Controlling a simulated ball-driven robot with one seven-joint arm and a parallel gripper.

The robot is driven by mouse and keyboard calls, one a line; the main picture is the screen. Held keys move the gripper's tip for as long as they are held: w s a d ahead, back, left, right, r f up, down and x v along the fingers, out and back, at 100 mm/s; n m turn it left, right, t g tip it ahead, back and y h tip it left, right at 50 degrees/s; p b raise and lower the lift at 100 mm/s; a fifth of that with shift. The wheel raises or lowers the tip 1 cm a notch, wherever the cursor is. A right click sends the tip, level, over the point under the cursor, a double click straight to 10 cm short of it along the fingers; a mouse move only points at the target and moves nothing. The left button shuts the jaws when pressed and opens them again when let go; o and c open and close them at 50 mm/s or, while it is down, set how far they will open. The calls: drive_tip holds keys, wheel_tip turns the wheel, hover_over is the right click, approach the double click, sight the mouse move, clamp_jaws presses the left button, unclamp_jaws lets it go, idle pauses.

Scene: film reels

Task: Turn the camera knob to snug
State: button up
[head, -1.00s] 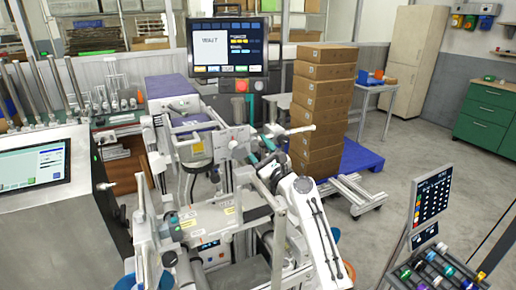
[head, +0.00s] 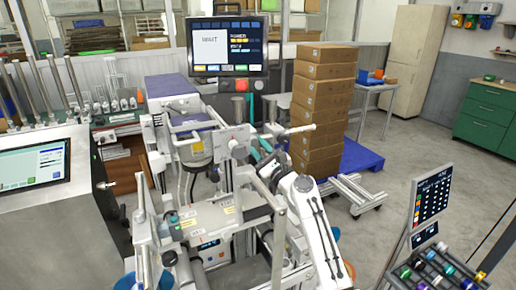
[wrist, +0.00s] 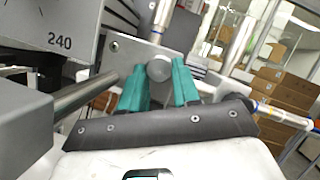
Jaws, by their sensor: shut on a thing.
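The camera knob (wrist: 159,69) is a grey round-ended knob on a metal plate, near the middle of the wrist view. My gripper (wrist: 160,75) has two teal fingers, one on each side of the knob, and is shut on it. In the head view my gripper (head: 260,151) is at the middle of the white and metal machine (head: 215,215), where the knob itself is too small and covered to make out. No mark showing how tight the knob is can be seen.
A metal rod (wrist: 85,95) and a grey block marked 240 (wrist: 55,35) are close at the left of my gripper in the wrist view. A monitor (head: 227,47) stands behind the machine. Stacked cardboard boxes (head: 322,105) stand on a blue pallet (head: 360,160) behind right.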

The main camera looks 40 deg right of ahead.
drive_tip(key=shift+n, duration=0.3)
drive_tip(key=n+g+y+b, duration=0.1)
drive_tip(key=n+y, duration=0.1)
drive_tip(key=n, duration=0.3)
drive_tip(key=shift+d+r, duration=0.1)
drive_tip(key=shift+d, duration=0.05)
drive_tip(key=n, duration=0.2)
drive_tip(key=n+g+y, duration=0.1)
drive_tip(key=n, duration=0.2)
drive_tip(key=shift+s+d+r+g+y, duration=0.1)
drive_tip(key=shift+r+g+y, duration=0.1)
drive_tip(key=shift+g+y, duration=0.1)
drive_tip(key=n, duration=0.2)
drive_tip(key=n+g, duration=0.1)
drive_tip(key=shift+r+n+g+y, duration=0.2)
drive_tip(key=shift+n+g+y, duration=0.1)
drive_tip(key=shift+n, duration=0.1)
drive_tip(key=shift+r+n+g+p, duration=0.1)
drive_tip(key=shift+n+g+p, duration=0.5)
drive_tip(key=shift+n, duration=1.1)
drive_tip(key=shift+h, duration=0.4)
drive_tip(key=o, duration=1.1)
drive_tip(key=shift+c, duration=0.2)
